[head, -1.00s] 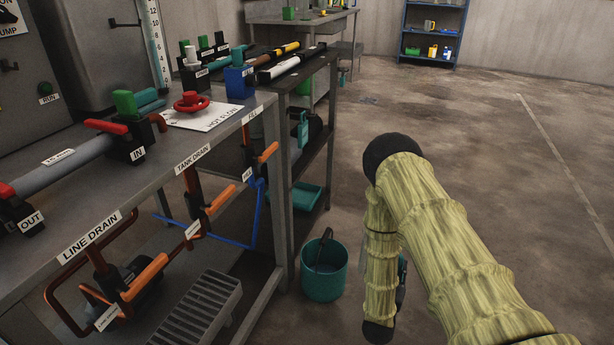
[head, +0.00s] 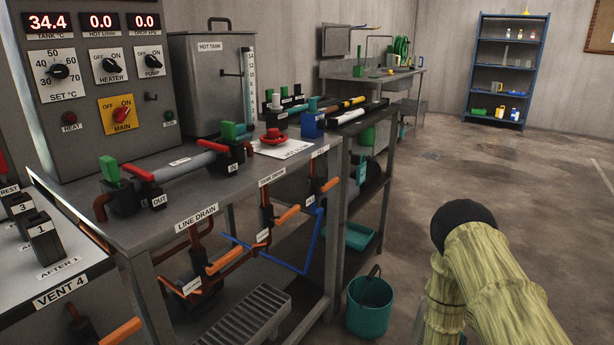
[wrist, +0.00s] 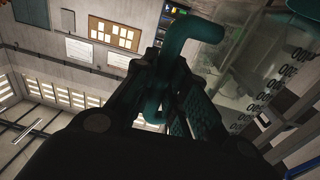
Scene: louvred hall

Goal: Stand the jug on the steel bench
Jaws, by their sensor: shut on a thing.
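In the wrist view my gripper (wrist: 168,78) is shut on the teal handle (wrist: 195,32) of a clear jug (wrist: 240,75). The jug's body, with dark measure marks, is to the right of the fingers; its rim and base are hard to make out. In the head view neither gripper nor jug shows, only my arm at the lower right. A grey steel bench (head: 350,70) with a tap-like pipe and small items on it stands at the back, well away from my arm. The near metal worktop (head: 180,181) carries pipes and valves.
A teal bucket (head: 369,308) stands on the floor by the near worktop's legs. A red valve wheel (head: 273,137) and a blue block (head: 312,124) crowd the worktop. A blue shelf unit (head: 481,70) stands at the back wall. The floor at the right is open.

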